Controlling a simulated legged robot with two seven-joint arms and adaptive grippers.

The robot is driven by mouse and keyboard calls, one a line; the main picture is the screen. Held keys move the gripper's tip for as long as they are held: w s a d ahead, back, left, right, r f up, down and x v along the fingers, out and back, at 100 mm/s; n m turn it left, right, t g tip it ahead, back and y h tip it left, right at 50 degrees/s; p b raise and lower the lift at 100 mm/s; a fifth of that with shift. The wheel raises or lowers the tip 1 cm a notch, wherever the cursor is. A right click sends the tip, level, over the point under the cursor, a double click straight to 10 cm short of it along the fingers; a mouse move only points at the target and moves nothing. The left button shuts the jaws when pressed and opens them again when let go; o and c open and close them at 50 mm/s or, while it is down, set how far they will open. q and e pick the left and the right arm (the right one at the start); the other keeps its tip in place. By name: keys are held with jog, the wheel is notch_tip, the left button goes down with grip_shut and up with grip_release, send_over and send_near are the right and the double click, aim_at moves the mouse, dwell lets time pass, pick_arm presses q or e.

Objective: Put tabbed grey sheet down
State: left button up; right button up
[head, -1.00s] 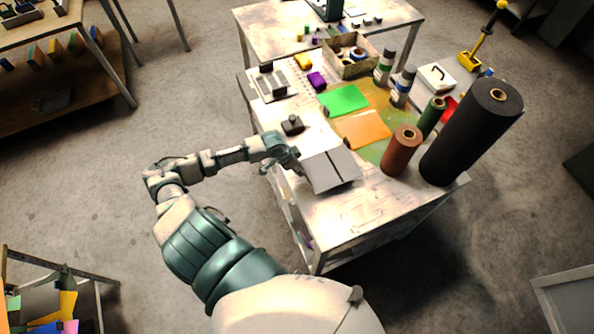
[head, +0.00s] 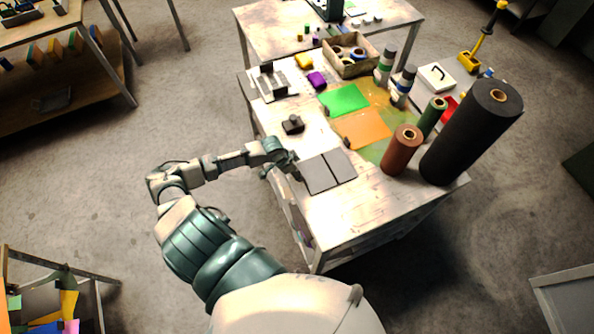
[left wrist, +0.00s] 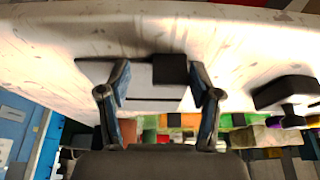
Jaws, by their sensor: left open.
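The grey sheet (head: 318,174) appears to lie flat on the near left part of the worktable, with a dark line across its middle. In the left wrist view the grey sheet (left wrist: 140,91) shows beyond the fingers, with a black square tab (left wrist: 170,68) on it. My left gripper (head: 287,164) is at the sheet's left edge. In the left wrist view its two fingers (left wrist: 160,75) are spread apart, with the tab between their tips and no finger clearly touching it. My right gripper is out of view.
The worktable (head: 360,216) has bare room in front of the sheet. An orange sheet (head: 362,130) and a green sheet (head: 344,99) lie behind it. A brown roll (head: 401,152) and a tall black roll (head: 468,135) stand to the right. A small dark block (head: 292,125) sits behind the gripper.

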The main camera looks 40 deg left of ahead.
pick_arm(q)
jog(key=v, duration=1.1)
jog(key=shift+a, duration=0.3)
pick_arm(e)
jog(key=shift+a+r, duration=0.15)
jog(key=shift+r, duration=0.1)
